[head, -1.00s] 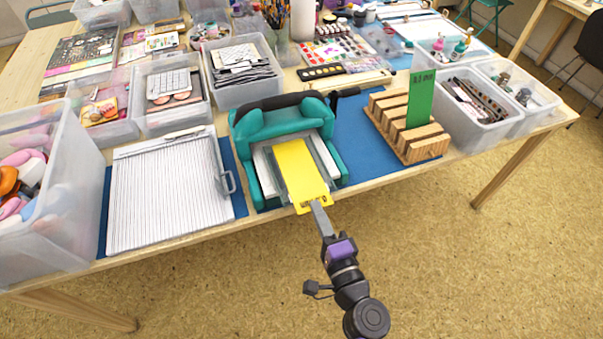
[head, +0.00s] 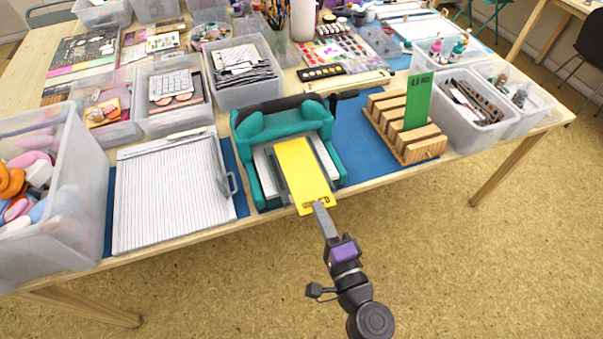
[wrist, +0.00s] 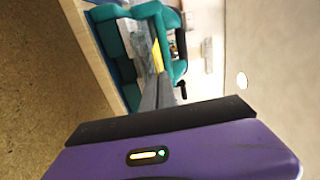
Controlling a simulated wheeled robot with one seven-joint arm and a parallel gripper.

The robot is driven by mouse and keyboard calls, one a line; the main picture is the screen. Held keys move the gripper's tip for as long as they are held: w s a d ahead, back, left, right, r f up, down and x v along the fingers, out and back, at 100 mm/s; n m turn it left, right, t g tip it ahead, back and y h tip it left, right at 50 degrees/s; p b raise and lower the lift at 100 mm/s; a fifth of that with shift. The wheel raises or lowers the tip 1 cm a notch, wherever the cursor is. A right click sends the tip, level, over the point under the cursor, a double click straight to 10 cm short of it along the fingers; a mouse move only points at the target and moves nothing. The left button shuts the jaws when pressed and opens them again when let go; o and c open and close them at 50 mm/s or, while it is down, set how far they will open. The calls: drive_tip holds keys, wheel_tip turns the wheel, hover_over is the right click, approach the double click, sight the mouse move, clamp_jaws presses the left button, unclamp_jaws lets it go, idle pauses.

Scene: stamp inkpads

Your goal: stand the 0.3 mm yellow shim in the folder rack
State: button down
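The yellow shim (head: 302,170) is a flat plate lying over the bed of the teal die-cutting machine (head: 270,122), its near end with dark lettering projecting past the machine's front. My gripper (head: 320,207) is shut on that near end. In the wrist view, a small part of the yellow shim (wrist: 158,58) shows past the grey fingers (wrist: 158,95). The wooden folder rack (head: 408,135) stands right of the machine. A green shim (head: 418,100) stands upright in it, and other slots look empty.
A white ridged scoring board (head: 168,190) lies left of the machine on a blue mat (head: 352,140). Clear bins with supplies stand at the far left (head: 75,215) and right of the rack (head: 462,120). The floor in front of the table is clear.

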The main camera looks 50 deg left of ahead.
drive_tip(key=s+d+r+p, duration=0.2)
drive_tip(key=s+d+r, duration=0.1)
drive_tip(key=d, duration=0.6)
drive_tip(key=s+d+r+p, duration=0.3)
drive_tip(key=s+d, duration=0.1)
drive_tip(key=d, duration=0.5)
drive_tip(key=shift+s+r, duration=0.25)
drive_tip(key=shift+d, duration=0.1)
idle(0.5)
